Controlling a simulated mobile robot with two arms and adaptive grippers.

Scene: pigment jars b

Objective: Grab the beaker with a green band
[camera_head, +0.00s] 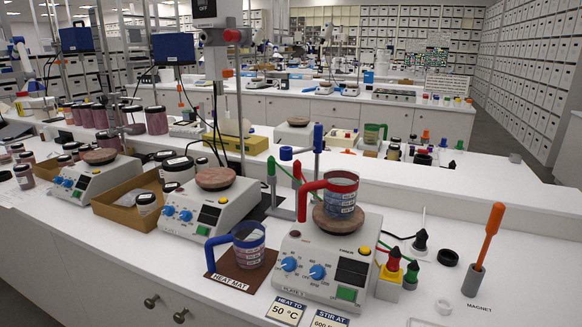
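A small beaker with green on its rim and handle (373,137) stands on the bench behind the front one, right of the middle. It is small in the picture, so I cannot clearly tell its band. A beaker with a red handle and rim (342,196) stands on the round top of the front right hotplate. A beaker with a blue handle and rim (249,247) stands on the brown heat mat (225,281) left of that hotplate. Neither of my grippers is in view.
Hotplate stirrers (320,270) line the front bench, with a cardboard tray (125,206) between two. Stands with rods rise behind them. An orange-handled tool in a grey holder (473,280) stands at right. Jars crowd the left. The rear bench is fairly clear at right.

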